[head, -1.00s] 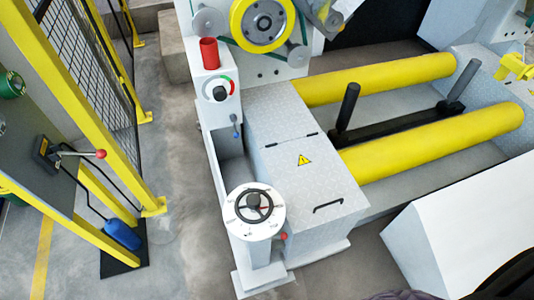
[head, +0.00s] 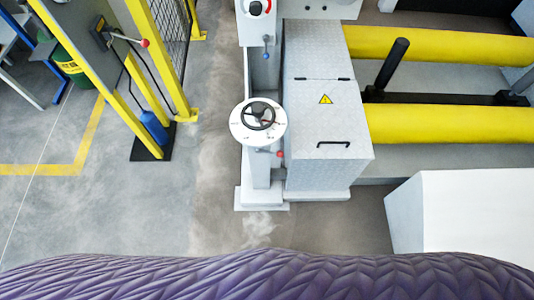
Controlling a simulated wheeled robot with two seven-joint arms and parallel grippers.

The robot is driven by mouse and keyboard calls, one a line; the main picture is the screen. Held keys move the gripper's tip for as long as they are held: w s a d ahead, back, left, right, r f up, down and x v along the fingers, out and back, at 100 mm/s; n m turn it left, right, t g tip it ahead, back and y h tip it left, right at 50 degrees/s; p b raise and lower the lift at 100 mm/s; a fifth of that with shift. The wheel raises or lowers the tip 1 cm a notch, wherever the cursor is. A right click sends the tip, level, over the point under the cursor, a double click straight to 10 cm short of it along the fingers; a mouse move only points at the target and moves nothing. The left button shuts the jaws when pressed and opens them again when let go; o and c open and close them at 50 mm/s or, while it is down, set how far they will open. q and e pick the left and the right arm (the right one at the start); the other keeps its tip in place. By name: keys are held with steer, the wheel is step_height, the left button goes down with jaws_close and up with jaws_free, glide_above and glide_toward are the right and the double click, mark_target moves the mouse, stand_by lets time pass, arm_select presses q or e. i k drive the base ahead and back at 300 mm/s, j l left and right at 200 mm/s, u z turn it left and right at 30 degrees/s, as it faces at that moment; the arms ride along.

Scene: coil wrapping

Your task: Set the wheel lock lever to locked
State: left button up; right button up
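A white pedestal with a round dial plate (head: 247,134) carries a black handwheel (head: 258,116). A short lever with a red knob (head: 280,153) sticks out at the lower right side of the pedestal, just below the dial plate. It is too small to tell which position it is set to. Another lever with a red ball (head: 145,43) is on the yellow fence post at the left. A small blue-knobbed lever (head: 266,39) hangs below the control box. Neither of my grippers is in view.
A grey metal cabinet (head: 318,112) with a warning sign stands right of the handwheel. Yellow rollers (head: 450,124) lie beyond it. A white block (head: 465,220) stands at the lower right. The yellow fence (head: 132,98) is at the left. The floor (head: 120,215) between fence and pedestal is clear.

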mark_target(279, 154)
steer(key=i+l+u, duration=0.15)
steer(key=l+u, duration=1.2)
steer(key=l, duration=0.15)
steer(key=l+u, duration=0.45)
steer(key=k+l, duration=0.05)
